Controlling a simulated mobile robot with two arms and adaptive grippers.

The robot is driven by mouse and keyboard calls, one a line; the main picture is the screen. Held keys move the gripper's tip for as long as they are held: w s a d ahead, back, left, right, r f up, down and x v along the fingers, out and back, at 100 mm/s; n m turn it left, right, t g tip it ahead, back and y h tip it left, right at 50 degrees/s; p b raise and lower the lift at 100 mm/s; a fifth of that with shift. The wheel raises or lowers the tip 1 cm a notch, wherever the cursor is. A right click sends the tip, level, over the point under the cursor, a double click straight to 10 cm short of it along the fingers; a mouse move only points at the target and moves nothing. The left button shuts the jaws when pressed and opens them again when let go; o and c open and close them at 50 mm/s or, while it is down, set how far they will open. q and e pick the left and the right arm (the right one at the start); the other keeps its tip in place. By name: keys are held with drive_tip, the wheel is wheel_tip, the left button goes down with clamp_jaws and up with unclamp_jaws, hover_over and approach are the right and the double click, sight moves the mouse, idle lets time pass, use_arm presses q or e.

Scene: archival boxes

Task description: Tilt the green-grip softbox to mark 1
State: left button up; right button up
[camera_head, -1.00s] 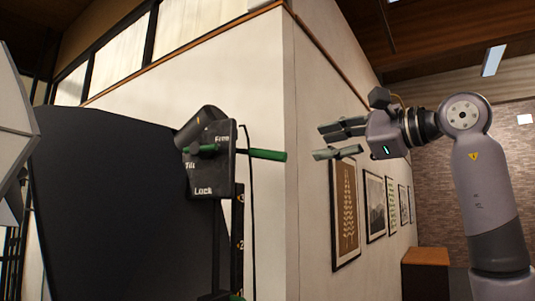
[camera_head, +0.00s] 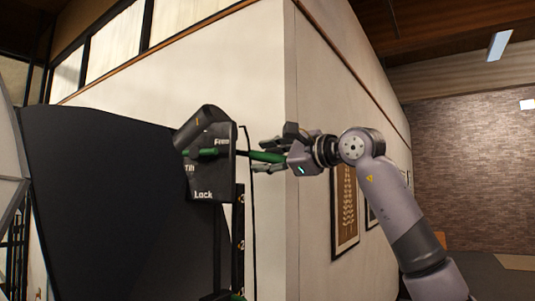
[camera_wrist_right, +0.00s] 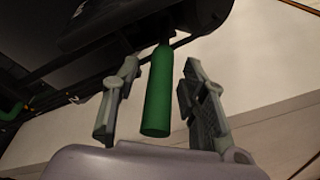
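The softbox (camera_head: 100,200) is a large dark panel at the left of the head view. Its tilt head carries a black plate (camera_head: 212,175) marked Free, Tilt and Lock, with a green lever on it. A green grip (camera_head: 262,156) sticks out to the right from the head. My right gripper (camera_head: 268,157) is at this grip, its fingers on either side. In the right wrist view the green grip (camera_wrist_right: 157,92) lies between the two open fingers (camera_wrist_right: 155,100), with gaps on both sides. My left gripper is not in view.
A dark upright post with number marks (camera_head: 238,235) stands below the head, its lower numbers hard to read. A thin black cable (camera_head: 252,215) hangs beside it. A white wall corner (camera_head: 310,225) with framed pictures (camera_head: 345,212) is close behind my right arm.

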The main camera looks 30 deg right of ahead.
drive_tip(key=shift+c, duration=0.4)
clamp_jaws()
drive_tip(key=shift+f, duration=0.1)
idle(0.4)
